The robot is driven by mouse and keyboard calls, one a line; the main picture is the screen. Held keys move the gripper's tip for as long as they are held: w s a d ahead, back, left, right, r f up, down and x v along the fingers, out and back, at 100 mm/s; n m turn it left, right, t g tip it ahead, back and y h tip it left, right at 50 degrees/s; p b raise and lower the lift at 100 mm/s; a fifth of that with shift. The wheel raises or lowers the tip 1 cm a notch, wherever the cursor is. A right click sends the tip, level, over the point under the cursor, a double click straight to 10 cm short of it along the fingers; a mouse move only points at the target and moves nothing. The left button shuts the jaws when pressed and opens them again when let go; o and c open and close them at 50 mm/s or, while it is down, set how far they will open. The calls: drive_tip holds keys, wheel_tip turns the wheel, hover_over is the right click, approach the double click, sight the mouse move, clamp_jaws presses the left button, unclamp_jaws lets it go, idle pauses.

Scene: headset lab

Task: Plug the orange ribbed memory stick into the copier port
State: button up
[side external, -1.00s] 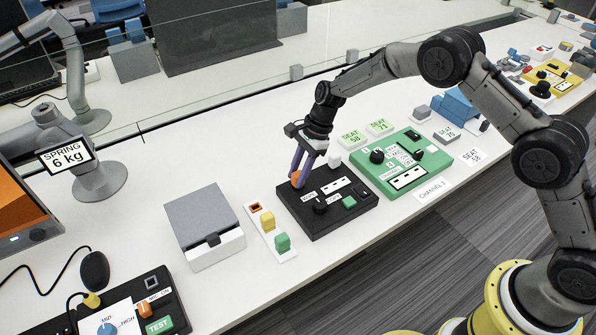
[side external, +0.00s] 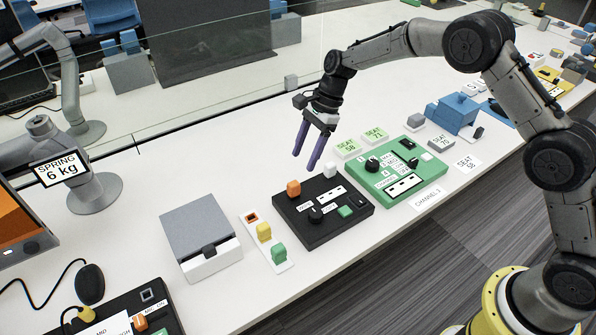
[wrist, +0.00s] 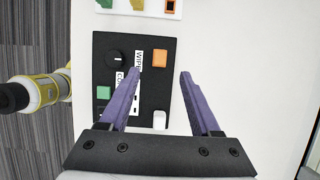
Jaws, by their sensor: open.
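The orange memory stick (side external: 293,188) stands upright at the back left corner of the black copier box (side external: 340,216). In the wrist view the orange stick (wrist: 160,57) shows from above on the copier box (wrist: 103,45), ahead of the fingers. How deep it sits in the port cannot be seen. My gripper (side external: 304,162) has long purple fingers, spread apart and empty. It is above the back edge of the copier box, right of the orange stick and clear of it. The wrist view also shows the open fingers (wrist: 160,75).
A white holder strip (side external: 284,266) has an orange-rimmed empty socket, a yellow stick (side external: 263,231) and a green stick (side external: 279,253). A small white block (side external: 330,170) stands at the copier's back edge. A green box (side external: 402,176) is to the right, a grey-lidded box (side external: 197,225) to the left.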

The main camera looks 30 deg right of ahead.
drive_tip(key=shift+v, duration=2.4)
wheel_tip(320, 180, up, 12)
drive_tip(key=s+d+t, duration=0.1)
drive_tip(key=s+t, duration=0.1)
drive_tip(key=s, duration=0.1)
drive_tip(key=s+d+r+n+t+h, duration=0.1)
drive_tip(key=s+d+r+n+t, duration=0.15)
drive_tip(key=s+r, duration=0.8)
drive_tip(key=s+d+n+t+h, duration=0.1)
drive_tip(key=s+d+n, duration=0.15)
drive_tip(key=s, duration=0.45)
drive_tip(key=s+d+n+h, duration=0.15)
drive_tip(key=s+n, duration=0.25)
drive_tip(key=s, duration=0.4)
drive_tip(key=s+d+f+n, duration=0.3)
drive_tip(key=s+f+n, duration=0.5)
drive_tip(key=f+n, duration=0.1)
drive_tip(key=shift+s+d+h, duration=0.3)
drive_tip(key=shift+d+h, duration=0.05)
drive_tip(key=shift+h, duration=0.1)
